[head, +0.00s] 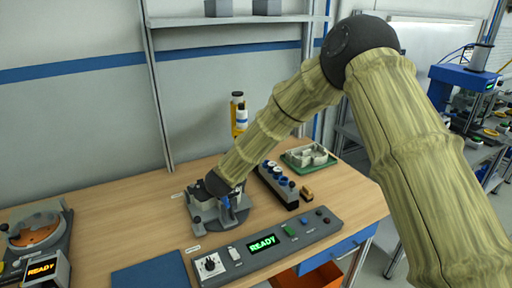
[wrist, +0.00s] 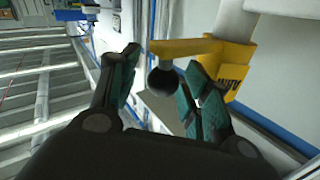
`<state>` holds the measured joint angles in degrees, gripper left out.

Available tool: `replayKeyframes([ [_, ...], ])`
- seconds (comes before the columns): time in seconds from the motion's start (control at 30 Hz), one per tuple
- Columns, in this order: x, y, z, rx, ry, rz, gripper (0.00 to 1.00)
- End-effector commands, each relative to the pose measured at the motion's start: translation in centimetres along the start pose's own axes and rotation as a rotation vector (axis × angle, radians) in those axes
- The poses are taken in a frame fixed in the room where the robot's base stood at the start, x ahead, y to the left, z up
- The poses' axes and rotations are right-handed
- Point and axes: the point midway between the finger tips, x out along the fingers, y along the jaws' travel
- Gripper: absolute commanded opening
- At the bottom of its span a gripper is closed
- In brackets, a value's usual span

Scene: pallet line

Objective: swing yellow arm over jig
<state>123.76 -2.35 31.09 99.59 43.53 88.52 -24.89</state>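In the wrist view the yellow arm (wrist: 185,47) juts left from a yellow block (wrist: 236,68) with dark lettering. A dark round knob (wrist: 162,80) shows under its free end. My gripper (wrist: 160,68) is open, with one dark teal finger on each side of the knob and visible gaps; how deep the knob sits between them I cannot tell. In the head view the grey jig (head: 205,212) stands on the wooden bench, and the end of my arm is over it, hiding part of it. I cannot make out the yellow arm for certain in the head view.
A control box (head: 262,244) reading READY lies in front of the jig. A rack of dark cylinders (head: 278,187) and a green tray (head: 309,157) stand to the right. A blue mat (head: 152,273) lies front left. The bench left of the jig is mostly clear.

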Motion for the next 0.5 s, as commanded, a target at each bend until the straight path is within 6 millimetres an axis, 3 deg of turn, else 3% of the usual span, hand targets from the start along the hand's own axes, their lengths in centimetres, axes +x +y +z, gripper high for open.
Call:
replayKeyframes([
  [0.27, -0.3, 0.1, 0.3, -0.004, -0.004, 0.000, 0.47],
  [0.5, -3.2, 0.1, 0.3, -0.005, -0.005, -0.002, 0.47],
])
